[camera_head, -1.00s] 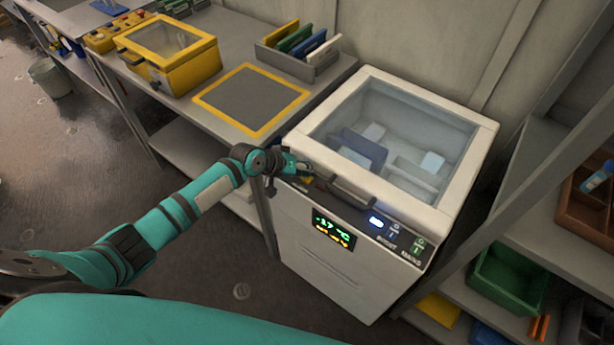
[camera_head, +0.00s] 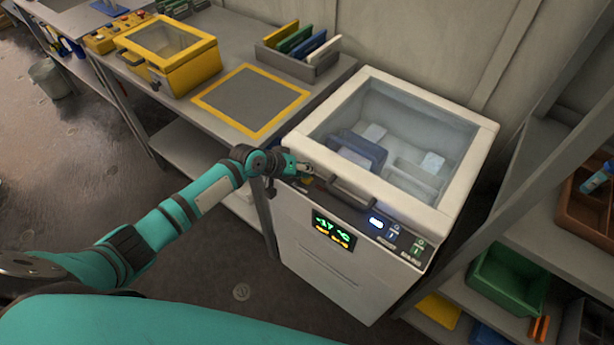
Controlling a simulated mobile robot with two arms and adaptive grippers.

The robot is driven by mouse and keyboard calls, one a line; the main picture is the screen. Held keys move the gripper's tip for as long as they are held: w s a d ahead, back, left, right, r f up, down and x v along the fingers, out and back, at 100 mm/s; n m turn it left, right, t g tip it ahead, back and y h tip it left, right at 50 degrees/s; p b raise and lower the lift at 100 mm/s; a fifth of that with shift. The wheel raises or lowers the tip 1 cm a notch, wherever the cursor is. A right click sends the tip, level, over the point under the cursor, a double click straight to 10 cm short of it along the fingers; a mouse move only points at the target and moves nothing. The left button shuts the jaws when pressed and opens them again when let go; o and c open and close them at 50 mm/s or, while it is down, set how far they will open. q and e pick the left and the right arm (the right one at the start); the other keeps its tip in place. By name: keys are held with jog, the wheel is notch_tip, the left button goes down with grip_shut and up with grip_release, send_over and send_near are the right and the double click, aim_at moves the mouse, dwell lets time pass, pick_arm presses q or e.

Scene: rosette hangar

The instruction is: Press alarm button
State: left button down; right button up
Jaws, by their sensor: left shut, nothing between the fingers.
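The white freezer (camera_head: 330,285) stands in the middle with a clear-topped lid. Its front panel has a green and orange display (camera_head: 332,230), a lit blue-white indicator (camera_head: 376,222) and two labelled switches (camera_head: 405,240) to the right. My left gripper (camera_head: 306,170) is shut and empty at the panel's left end, beside the dark lid handle (camera_head: 350,192). A small yellowish patch shows under the fingertips; the alarm button itself is hidden or too small to make out. I cannot tell whether the fingers touch the panel. My right gripper is not in view.
A bench left of the freezer carries a yellow box (camera_head: 170,58), a yellow-edged mat (camera_head: 213,104) and a grey rack (camera_head: 290,66) of coloured panels. Shelves at the right hold a green bin (camera_head: 508,282) and a brown bin (camera_head: 585,215). A blue item (camera_head: 362,148) lies inside the freezer.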

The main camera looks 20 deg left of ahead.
pick_arm(q)
jog(key=shift+r+p, duration=0.8)
jog(key=shift+r, duration=0.1)
notch_tip(320, 180, up, 5)
jog(key=p, duration=0.4)
jog(key=shift+p, duration=0.35)
